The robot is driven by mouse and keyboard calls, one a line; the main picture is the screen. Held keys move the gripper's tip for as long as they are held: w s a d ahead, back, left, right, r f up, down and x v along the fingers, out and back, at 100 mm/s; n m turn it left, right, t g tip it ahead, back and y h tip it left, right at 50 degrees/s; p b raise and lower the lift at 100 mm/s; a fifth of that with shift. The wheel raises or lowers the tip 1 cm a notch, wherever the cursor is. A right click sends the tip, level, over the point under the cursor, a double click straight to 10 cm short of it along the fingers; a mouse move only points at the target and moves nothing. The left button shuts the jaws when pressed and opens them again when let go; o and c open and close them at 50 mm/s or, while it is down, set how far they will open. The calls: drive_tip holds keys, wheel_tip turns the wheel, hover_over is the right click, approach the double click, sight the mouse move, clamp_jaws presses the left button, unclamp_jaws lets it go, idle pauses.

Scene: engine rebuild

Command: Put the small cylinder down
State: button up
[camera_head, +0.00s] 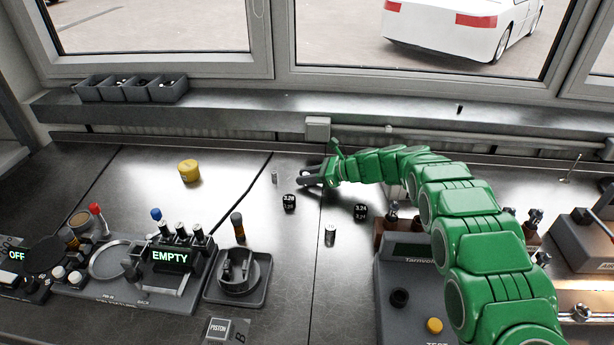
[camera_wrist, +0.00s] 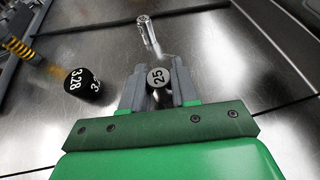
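My gripper (camera_head: 308,178) reaches in from the right, low over the metal bench and pointing left. In the wrist view its two grey fingers (camera_wrist: 159,80) are closed on a small cylinder (camera_wrist: 157,77), whose dark round end facing the camera reads "25". The fingers touch it on both sides. In the head view the held cylinder is too small and hidden to make out. I cannot tell whether its lower end touches the bench. A shiny metal cylinder (camera_head: 275,176) stands just beyond the fingertips; it also shows in the wrist view (camera_wrist: 148,35).
A black 3.28 piece (camera_head: 289,202) stands close beside my gripper. A black 3.24 piece (camera_head: 361,212) and another metal cylinder (camera_head: 330,235) stand nearer. A yellow pot (camera_head: 189,171) is at left, with open bench between. The EMPTY device (camera_head: 171,257) is at front left.

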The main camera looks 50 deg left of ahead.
drive_tip(key=o, duration=0.5)
drive_tip(key=shift+c, duration=0.2)
drive_tip(key=v, duration=1.2)
drive_tip(key=shift+r, duration=0.15)
